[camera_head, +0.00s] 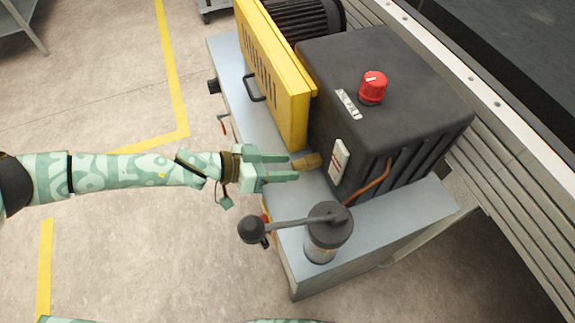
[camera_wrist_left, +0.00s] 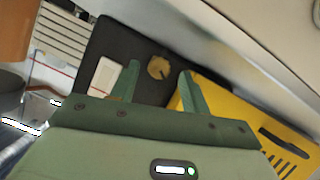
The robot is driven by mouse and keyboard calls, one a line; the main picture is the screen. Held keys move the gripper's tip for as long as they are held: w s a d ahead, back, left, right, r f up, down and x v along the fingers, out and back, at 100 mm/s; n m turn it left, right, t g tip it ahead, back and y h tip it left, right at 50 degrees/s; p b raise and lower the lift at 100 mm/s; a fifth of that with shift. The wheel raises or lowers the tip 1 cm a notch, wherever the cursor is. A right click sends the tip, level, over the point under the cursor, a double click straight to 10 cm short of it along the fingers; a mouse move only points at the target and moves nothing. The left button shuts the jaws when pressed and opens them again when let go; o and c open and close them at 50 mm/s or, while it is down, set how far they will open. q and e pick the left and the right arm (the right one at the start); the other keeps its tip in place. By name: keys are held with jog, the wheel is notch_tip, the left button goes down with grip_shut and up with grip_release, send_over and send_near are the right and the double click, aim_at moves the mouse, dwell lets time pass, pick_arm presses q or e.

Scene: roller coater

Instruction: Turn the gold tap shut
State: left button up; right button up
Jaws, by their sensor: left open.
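The gold tap (camera_head: 308,161) sticks out low on the side of the dark box, just above the grey bench top. It also shows in the left wrist view (camera_wrist_left: 159,67), as a roundish gold piece against the dark box, seen between my two fingers. My left gripper (camera_head: 293,167) is open and empty, with its fingers pointing right at the tap. The fingertips look close to it in the head view; I cannot tell whether they touch. The tap's far end and its mounting are partly hidden. My right gripper is in neither view.
A dark ribbed box (camera_head: 420,95) with a red knob (camera_head: 373,87) stands behind the tap, with a pale switch plate (camera_head: 339,161) and copper pipe close by. A yellow guard (camera_head: 272,75) stands above my fingers. A ball-ended lever (camera_head: 290,226) on a dark cylinder lies below.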

pick_arm(q)
jog(key=shift+w+d+f, duration=0.15)
jog(key=shift+d+f, duration=0.05)
jog(key=shift+d, duration=0.45)
jog(key=c, duration=1)
